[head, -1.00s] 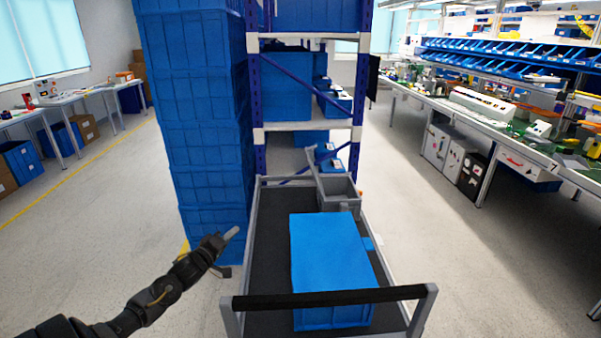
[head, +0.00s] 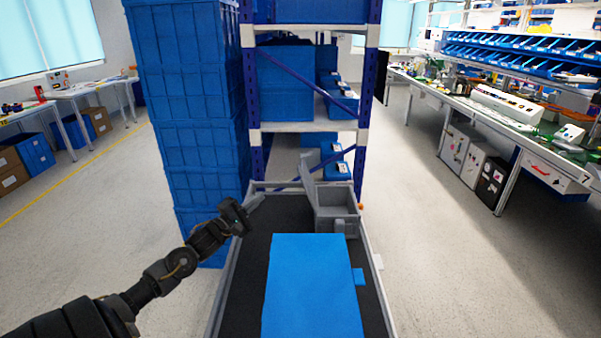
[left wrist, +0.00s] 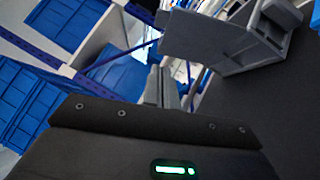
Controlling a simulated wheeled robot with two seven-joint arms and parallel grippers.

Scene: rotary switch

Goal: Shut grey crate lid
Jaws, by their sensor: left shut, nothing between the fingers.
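The grey crate (head: 338,222) stands on the cart's far end, behind the blue box. Its lid (head: 308,170) is up, standing steeply at the crate's left side. My left gripper (head: 256,202) is shut and empty, above the cart's left side, left of the crate and apart from it. In the left wrist view my left gripper's fingers (left wrist: 168,92) are together, and the grey crate (left wrist: 250,55) shows beyond them at upper right. My right gripper is out of view.
A large blue box (head: 312,290) lies on the dark cart deck (head: 262,240) in front of the crate. Stacked blue crates (head: 195,120) stand close to the left, and a shelf rack (head: 310,127) stands behind the cart. Floor on the right is clear.

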